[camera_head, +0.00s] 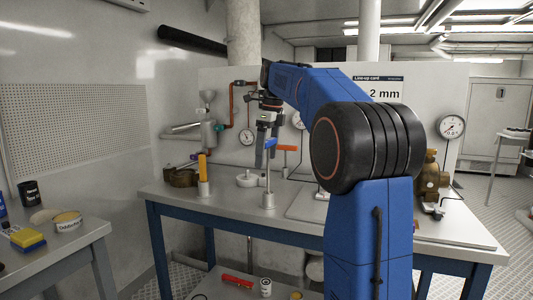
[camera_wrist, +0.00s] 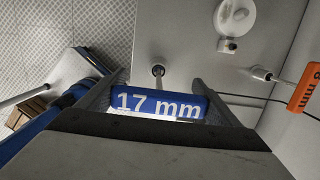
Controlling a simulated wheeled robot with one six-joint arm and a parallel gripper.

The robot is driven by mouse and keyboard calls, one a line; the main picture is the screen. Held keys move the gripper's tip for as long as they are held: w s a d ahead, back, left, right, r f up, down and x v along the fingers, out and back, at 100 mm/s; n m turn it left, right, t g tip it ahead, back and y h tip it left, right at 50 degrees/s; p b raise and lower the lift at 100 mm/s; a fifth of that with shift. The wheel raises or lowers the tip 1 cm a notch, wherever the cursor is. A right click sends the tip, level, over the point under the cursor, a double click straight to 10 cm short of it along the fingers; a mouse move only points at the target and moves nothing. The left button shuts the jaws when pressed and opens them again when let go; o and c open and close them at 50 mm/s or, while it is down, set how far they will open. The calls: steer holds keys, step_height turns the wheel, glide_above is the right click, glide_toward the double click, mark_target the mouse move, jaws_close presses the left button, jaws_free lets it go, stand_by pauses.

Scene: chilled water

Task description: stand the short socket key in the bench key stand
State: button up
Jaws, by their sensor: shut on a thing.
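My gripper (camera_head: 266,146) is above the blue-framed bench and shut on the blue handle of a socket key (camera_head: 271,142). In the wrist view this handle reads "17 mm" (camera_wrist: 158,106) and lies between the two fingers. The key's thin shaft runs down, roughly upright, to a small grey cylinder (camera_head: 268,201) on the bench top. Whether the tip is inside it or only in line with it, I cannot tell. An orange-handled key (camera_head: 287,148) stands behind, marked "8 mm" in the wrist view (camera_wrist: 304,89). A yellow-handled key (camera_head: 202,165) stands upright at the left.
Pipes and gauges line the back panel. A card there reads "2 mm" (camera_head: 383,92). A side table (camera_head: 40,262) holds tubs and a yellow-blue sponge.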

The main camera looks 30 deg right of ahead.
steer(key=shift+f, duration=0.95)
steer(key=o, duration=1.6)
